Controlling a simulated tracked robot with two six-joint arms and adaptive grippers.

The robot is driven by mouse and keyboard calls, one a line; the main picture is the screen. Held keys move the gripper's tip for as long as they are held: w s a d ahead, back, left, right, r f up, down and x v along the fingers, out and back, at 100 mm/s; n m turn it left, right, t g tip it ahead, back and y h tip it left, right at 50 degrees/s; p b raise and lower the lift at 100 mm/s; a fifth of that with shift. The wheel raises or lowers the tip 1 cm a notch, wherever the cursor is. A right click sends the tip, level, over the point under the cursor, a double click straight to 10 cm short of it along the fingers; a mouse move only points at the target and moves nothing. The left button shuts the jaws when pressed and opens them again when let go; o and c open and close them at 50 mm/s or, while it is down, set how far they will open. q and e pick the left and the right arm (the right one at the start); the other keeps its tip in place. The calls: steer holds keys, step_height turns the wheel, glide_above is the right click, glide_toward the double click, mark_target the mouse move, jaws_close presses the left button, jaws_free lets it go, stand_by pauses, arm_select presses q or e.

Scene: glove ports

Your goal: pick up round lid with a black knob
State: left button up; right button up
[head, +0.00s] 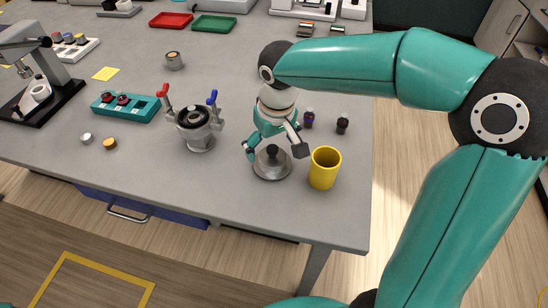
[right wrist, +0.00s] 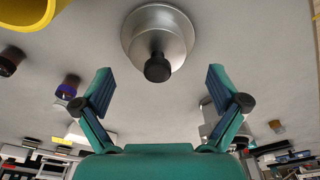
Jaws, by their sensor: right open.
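The round lid (head: 272,173) is a silver metal disc lying on the grey table near its front edge, with a black knob (head: 272,151) on top. My right gripper (head: 276,150) is above the lid, pointing down, with its fingers spread on either side of the knob. In the right wrist view the lid (right wrist: 180,35) and knob (right wrist: 157,68) are centred between the open fingers (right wrist: 159,76). Nothing is between the fingertips except the view of the knob, and no contact shows. My left gripper is not in view.
A yellow cup (head: 323,170) stands close right of the lid. Two small dark bottles (head: 308,119) (head: 342,123) stand behind it. A metal vessel (head: 199,138) with red and blue handles is to the left, beyond it a teal rack (head: 140,112). The table's front edge is near.

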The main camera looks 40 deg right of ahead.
mark_target(272, 148)
steer(key=shift+w+d+f, duration=0.1)
steer(key=shift+w+f, duration=0.05)
steer(key=shift+f, duration=0.85)
steer(key=shift+w+d+f, duration=0.1)
steer(key=shift+f, duration=0.85)
steer(key=c, duration=1.4)
steer(key=shift+o, duration=0.2)
steer(key=shift+r, duration=0.1)
